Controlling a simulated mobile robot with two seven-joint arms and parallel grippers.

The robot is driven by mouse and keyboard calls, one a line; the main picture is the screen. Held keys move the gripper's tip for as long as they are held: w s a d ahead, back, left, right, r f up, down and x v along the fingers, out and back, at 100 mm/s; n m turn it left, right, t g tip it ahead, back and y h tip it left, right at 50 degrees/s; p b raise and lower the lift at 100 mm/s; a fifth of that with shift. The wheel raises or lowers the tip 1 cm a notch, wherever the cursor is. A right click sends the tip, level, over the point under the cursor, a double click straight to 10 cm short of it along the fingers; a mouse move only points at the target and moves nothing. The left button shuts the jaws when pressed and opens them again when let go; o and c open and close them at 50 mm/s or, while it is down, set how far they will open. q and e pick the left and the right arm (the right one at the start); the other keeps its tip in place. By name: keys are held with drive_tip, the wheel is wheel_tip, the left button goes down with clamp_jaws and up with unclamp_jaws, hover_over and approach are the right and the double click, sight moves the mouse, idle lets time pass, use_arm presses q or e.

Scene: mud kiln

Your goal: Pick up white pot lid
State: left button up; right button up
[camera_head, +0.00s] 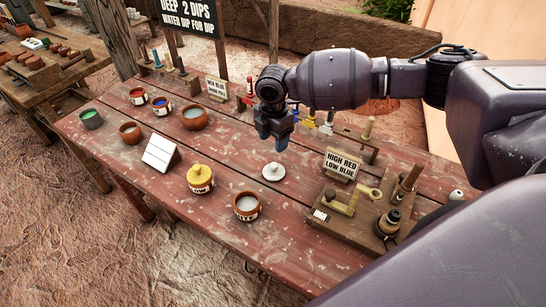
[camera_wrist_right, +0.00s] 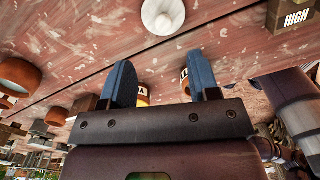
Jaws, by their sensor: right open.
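The white pot lid (camera_head: 273,172) lies knob up on the red wooden table (camera_head: 165,218), right of the yellow-lidded pot (camera_head: 200,179). In the right wrist view, the white lid (camera_wrist_right: 163,15) is at the top edge, beyond the fingertips and roughly between them in width. An uncovered pot with pale contents (camera_head: 246,206) stands in front of the lid. My right gripper (camera_head: 281,143) is open and empty, pointing down above the table behind the lid. Its two blue fingers (camera_wrist_right: 163,85) are spread apart in the right wrist view. My left gripper is not in view.
A small sign (camera_head: 342,164) and a wooden block with pegs (camera_head: 365,215) stand right of the lid. A white tilted panel (camera_head: 161,153) and several pots, including a brown bowl (camera_head: 195,117), are to the left. Bare tabletop surrounds the lid closely.

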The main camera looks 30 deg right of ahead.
sight(274, 165)
drive_tip(key=shift+w+d+f, duration=0.1)
drive_tip(key=shift+w+f, duration=0.05)
drive_tip(key=shift+w, duration=0.05)
wheel_tip(274, 165, down, 5)
drive_tip(key=shift+s+b, duration=0.15)
drive_tip(key=shift+b, duration=0.15)
drive_tip(key=shift+s+f, duration=0.2)
drive_tip(key=shift+f, duration=1.15)
drive_tip(key=shift+s+f, duration=0.15)
drive_tip(key=shift+f, duration=1.2)
drive_tip(key=shift+c, duration=0.7)
drive_tip(key=c, duration=0.9)
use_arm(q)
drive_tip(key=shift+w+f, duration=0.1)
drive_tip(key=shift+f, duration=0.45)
use_arm(e)
drive_tip(key=shift+r, duration=0.15)
